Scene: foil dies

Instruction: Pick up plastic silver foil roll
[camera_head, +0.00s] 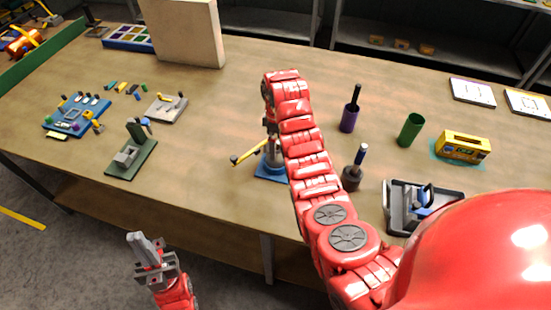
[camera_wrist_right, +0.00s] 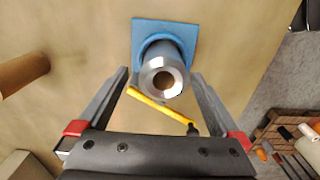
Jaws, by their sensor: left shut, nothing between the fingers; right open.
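The silver foil roll (camera_wrist_right: 163,76) stands on a square blue base (camera_wrist_right: 145,30) in the right wrist view, its open end facing the camera. In the head view the blue base (camera_head: 266,172) shows beside my right arm, which hides part of the roll (camera_head: 271,157). My right gripper (camera_wrist_right: 160,73) is open, one finger on each side of the roll, with gaps visible. I cannot tell how deep the fingers reach. A yellow rod (camera_wrist_right: 150,102) with a dark end crosses between the fingers near the roll. My left gripper (camera_head: 137,239) is shut and empty, below the table's front edge.
A dark holder with a blue-handled tool (camera_head: 352,176), a purple cup (camera_head: 348,122), a green cup (camera_head: 410,130), a yellow box (camera_head: 464,146) and a grey tray (camera_head: 395,218) stand to the right. A green-based device (camera_head: 130,158) stands left. The table between it and the roll is clear.

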